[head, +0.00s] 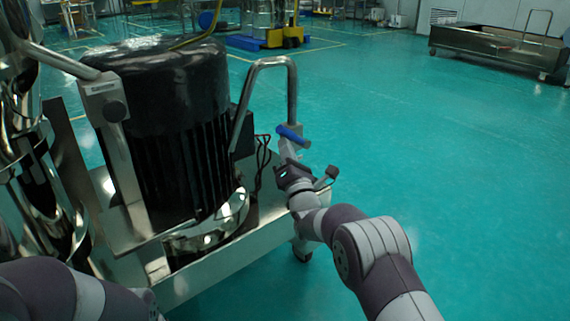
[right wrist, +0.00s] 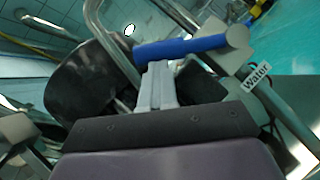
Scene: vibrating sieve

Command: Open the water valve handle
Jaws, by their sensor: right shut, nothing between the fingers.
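The blue water valve handle (head: 292,135) sits on the steel pipe at the right end of the machine. In the right wrist view the handle (right wrist: 185,47) lies across the picture, just beyond my fingertips. A white label reading "Water" (right wrist: 256,77) is on the pipe to its right. My right gripper (head: 287,150) is shut and empty, with its fingertips close to the handle's underside; I cannot tell whether they touch. In the right wrist view its two grey fingers (right wrist: 160,68) are together. My left gripper is not visible; only my left arm shows at the lower left.
A large black motor (head: 165,130) stands on the wheeled steel frame left of the handle. A bent steel pipe (head: 270,63) rises beside it. The green floor (head: 430,150) to the right is open. A steel trough cart (head: 495,45) stands far right.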

